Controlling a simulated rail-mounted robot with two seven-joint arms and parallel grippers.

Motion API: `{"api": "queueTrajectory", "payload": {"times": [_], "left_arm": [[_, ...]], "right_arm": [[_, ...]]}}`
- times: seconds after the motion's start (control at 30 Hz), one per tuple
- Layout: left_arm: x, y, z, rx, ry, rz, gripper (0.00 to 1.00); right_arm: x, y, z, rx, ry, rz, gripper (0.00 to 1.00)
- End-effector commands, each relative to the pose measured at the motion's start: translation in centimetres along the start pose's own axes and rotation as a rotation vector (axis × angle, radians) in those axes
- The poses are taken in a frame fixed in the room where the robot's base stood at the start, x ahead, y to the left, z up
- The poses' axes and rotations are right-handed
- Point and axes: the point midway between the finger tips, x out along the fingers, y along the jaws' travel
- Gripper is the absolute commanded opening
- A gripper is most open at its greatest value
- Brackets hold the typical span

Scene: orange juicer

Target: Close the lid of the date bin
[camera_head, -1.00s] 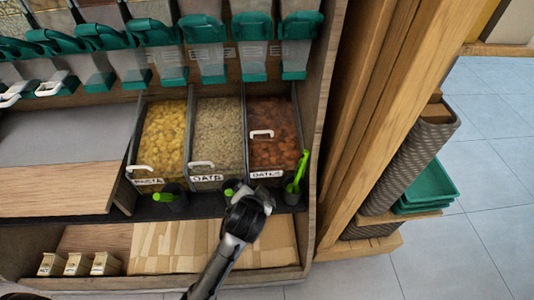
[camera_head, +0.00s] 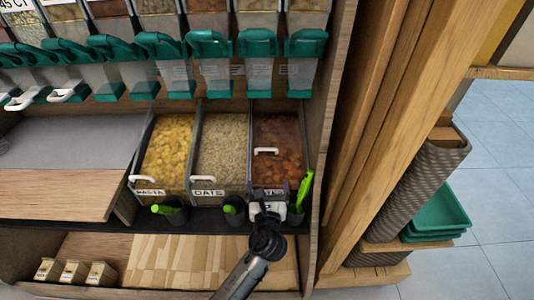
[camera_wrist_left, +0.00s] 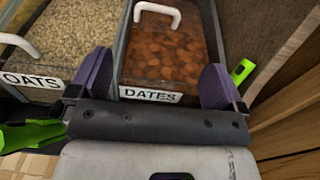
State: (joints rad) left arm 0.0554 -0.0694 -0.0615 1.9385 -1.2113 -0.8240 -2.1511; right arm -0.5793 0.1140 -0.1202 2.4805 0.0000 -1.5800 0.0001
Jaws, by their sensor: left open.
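The date bin (camera_head: 277,135) is the rightmost of the floor-level bins, with brown dates under a clear lid. Its white handle (camera_head: 265,151) sits farther back than the handles of the neighbouring bins. I cannot tell how far its lid is raised. In the left wrist view the handle (camera_wrist_left: 157,14) is at the top, beyond the "DATES" label (camera_wrist_left: 150,95). My left gripper (camera_head: 267,191) is at the bin's front edge, open and empty. In the left wrist view its purple fingers (camera_wrist_left: 155,82) stand either side of the label, short of the handle. My right gripper is not in view.
The oats bin (camera_head: 222,145) and pasta bin (camera_head: 168,145) stand to the left, handles at their fronts. A cup with a green scoop (camera_head: 298,205) stands close right of my gripper. Teal dispensers (camera_head: 305,50) hang above. A wooden post (camera_head: 375,130) stands right.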

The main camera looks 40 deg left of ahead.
Motion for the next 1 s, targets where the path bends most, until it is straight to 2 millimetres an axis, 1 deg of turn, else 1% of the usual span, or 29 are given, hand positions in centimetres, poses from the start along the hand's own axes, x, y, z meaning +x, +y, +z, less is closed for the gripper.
{"api": "queueTrajectory", "payload": {"times": [0.17, 0.5, 0.7, 0.9, 1.0], "left_arm": [[1.6, 0.0, -0.2, 0.021, -0.002, 0.002, 0.96], [7.8, 0.0, -0.3, 0.017, -0.002, 0.002, 0.96], [10.9, 0.1, -0.3, 0.016, 0.000, 0.003, 0.96], [12.9, 0.0, -0.2, 0.017, -0.001, 0.002, 0.96], [13.4, 0.1, -0.2, 0.017, 0.001, 0.002, 0.96]], "right_arm": [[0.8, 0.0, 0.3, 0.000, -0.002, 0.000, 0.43], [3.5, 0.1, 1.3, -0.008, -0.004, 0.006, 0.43], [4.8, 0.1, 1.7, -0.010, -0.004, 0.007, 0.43], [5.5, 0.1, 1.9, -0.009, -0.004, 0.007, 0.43], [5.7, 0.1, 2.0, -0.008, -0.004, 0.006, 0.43]]}}
